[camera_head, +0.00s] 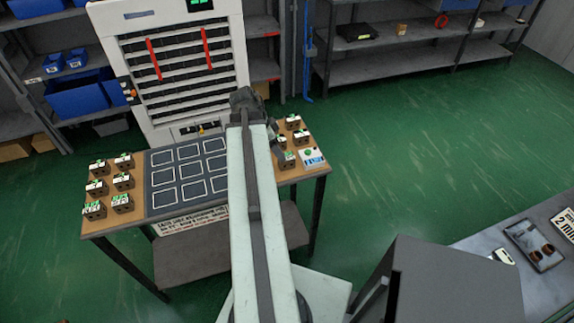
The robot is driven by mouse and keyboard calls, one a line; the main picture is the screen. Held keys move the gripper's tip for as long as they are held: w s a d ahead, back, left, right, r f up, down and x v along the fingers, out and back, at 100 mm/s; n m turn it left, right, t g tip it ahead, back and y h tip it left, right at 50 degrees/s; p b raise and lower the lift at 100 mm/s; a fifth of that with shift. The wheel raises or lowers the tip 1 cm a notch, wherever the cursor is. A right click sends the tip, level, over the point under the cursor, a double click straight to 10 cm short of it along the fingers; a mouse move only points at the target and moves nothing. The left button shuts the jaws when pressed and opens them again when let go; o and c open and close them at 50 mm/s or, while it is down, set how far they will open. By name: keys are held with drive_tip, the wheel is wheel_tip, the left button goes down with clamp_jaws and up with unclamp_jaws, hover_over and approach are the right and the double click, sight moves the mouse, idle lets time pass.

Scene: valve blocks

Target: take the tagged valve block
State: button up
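Small brown valve blocks with green and white tops stand on a wooden-topped table. Several are at its left end, such as the front-left block (95,210) and the back one (124,161). More are at the right end, such as the back block (293,122) and the front block (287,161). The labels are too small to read, and I cannot tell which block is the tagged one. My gripper (277,144) is small and dark, beyond the end of my pale arm, over or beside the right-hand blocks. My arm hides part of the table, and the finger opening cannot be made out.
A dark panel (163,178) with white outlined squares lies mid-table. A white cabinet (140,90) stands behind. A grey bench (548,285) is at lower right. The green floor (420,150) is open.

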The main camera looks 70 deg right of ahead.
drive_tip(key=b+x, duration=0.2)
drive_tip(key=x, duration=0.1)
drive_tip(key=shift+r, duration=0.1)
drive_tip(key=b+x, duration=0.5)
drive_tip(key=shift+s+d, duration=0.15)
drive_tip(key=shift+s, duration=0.1)
drive_tip(key=shift+r, duration=0.1)
drive_tip(key=shift+c, duration=0.3)
clamp_jaws()
